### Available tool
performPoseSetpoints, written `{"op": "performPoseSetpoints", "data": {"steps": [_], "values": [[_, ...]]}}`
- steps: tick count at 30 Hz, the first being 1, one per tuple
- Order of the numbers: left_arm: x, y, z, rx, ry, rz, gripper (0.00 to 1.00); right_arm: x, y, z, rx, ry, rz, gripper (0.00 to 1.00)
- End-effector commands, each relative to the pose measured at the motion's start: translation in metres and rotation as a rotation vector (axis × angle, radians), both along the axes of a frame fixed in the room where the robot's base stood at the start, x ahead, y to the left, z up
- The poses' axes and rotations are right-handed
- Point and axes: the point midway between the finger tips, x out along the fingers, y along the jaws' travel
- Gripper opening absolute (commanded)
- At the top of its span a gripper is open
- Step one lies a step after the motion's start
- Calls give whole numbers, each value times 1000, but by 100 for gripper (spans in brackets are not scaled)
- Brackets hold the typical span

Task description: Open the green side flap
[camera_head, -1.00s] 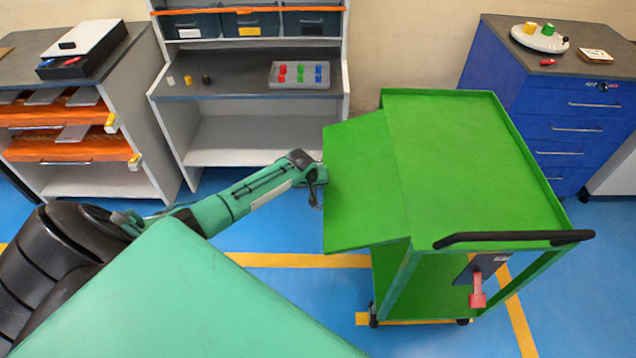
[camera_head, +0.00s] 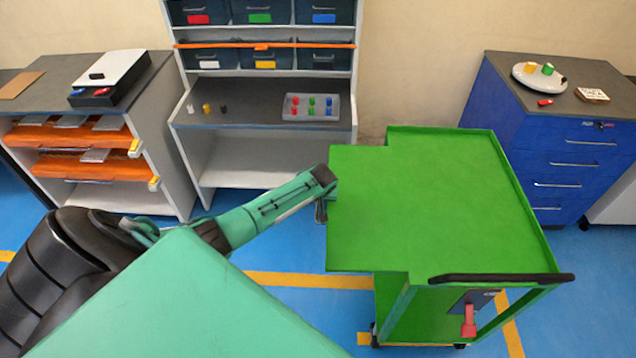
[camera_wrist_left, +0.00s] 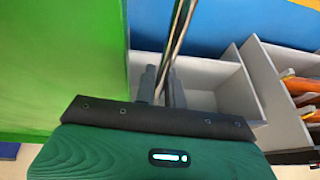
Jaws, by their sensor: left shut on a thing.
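The green side flap (camera_head: 358,220) is on the left side of the green cart (camera_head: 455,195). It looks level with the cart top, with the two surfaces running together. My left gripper (camera_head: 321,208) is at the flap's left outer edge. In the left wrist view its fingers (camera_wrist_left: 161,86) are shut on a thin grey metal bar (camera_wrist_left: 179,38). A green panel fills the left of that view. How the bar joins the flap is hidden. My right gripper is not in view.
A black handle (camera_head: 500,278) and a red latch-like part (camera_head: 469,322) are at the cart's near end. A shelf unit (camera_head: 250,115) stands behind, a blue drawer cabinet (camera_head: 560,150) at the right. Blue floor is open left of the cart.

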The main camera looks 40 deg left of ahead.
Motion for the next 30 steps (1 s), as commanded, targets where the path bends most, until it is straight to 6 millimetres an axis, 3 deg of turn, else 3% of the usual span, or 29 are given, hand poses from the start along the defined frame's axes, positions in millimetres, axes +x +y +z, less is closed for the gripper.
{"op": "performPoseSetpoints", "data": {"steps": [15, 16, 17, 30], "values": [[2, 1, 6, 0, -4, 1, 0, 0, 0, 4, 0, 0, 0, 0], [2, 1, 6, 0, -4, 1, 16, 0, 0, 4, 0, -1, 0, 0], [2, 1, 7, 0, -4, 1, 20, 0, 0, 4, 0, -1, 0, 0], [-1, -2, 13, -2, -3, 0, 20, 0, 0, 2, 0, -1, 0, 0]]}}
